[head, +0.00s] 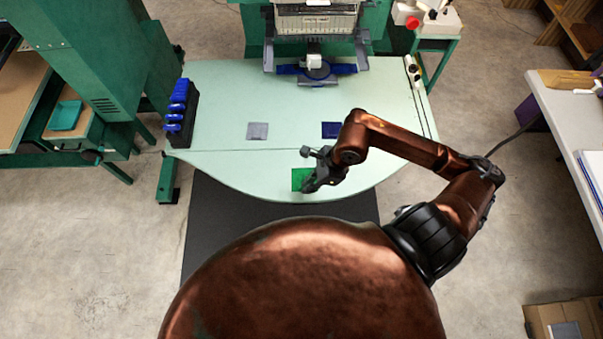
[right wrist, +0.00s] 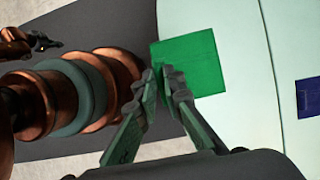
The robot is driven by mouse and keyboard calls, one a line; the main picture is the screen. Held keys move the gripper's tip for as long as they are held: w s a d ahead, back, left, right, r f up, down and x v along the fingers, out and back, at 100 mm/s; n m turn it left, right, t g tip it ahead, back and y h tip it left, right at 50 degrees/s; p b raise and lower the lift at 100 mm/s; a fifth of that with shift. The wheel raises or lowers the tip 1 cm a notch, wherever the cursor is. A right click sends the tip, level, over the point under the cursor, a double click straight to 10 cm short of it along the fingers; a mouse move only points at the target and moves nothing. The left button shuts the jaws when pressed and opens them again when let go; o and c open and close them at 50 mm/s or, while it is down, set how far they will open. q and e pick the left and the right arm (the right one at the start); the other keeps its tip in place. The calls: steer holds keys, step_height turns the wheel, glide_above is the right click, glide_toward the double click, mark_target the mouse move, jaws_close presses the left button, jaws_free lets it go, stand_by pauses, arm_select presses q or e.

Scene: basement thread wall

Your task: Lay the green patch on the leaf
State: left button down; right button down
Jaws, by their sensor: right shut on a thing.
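The green patch (head: 302,179) is a flat square over the front of the pale leaf (head: 235,173), the rounded front part of the table beyond a thin seam. My right gripper (head: 309,184) is shut on the patch at its near edge. In the right wrist view the patch (right wrist: 200,62) reaches slightly past the leaf's edge (right wrist: 240,30), and the fingertips (right wrist: 164,76) meet at its corner. I cannot tell whether the patch touches the leaf or hangs just above it. A small dark gripper (right wrist: 42,42), likely my left one, shows there; its jaws are unclear.
A grey patch (head: 257,131) and a blue patch (head: 331,130) lie behind the seam. A machine (head: 315,62) stands at the back. The left part of the leaf is clear.

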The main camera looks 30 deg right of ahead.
mark_target(302, 178)
steer(key=w, duration=0.1)
steer(key=w+f, duration=0.1)
steer(key=w+d+f, duration=0.1)
steer(key=w, duration=0.1)
steer(key=shift+w, duration=0.1)
steer(key=w+f, duration=0.2)
steer(key=f, duration=0.1)
steer(key=w+d+f, duration=0.1)
steer(key=f, duration=0.1)
steer(key=shift+w+d+b, duration=0.1)
steer(key=shift+w+b, duration=0.2)
steer(key=shift+w, duration=0.1)
steer(key=shift+w+f, duration=0.15)
steer(key=shift+f, duration=0.1)
step_height(302, 178, down, 3)
steer(key=shift+d+f, duration=0.1)
steer(key=shift+f, duration=0.05)
steer(key=shift+f+b, duration=0.1)
steer(key=shift+b, duration=0.2)
steer(key=c, duration=2)
jaws_free()
steer(key=shift+c, duration=0.2)
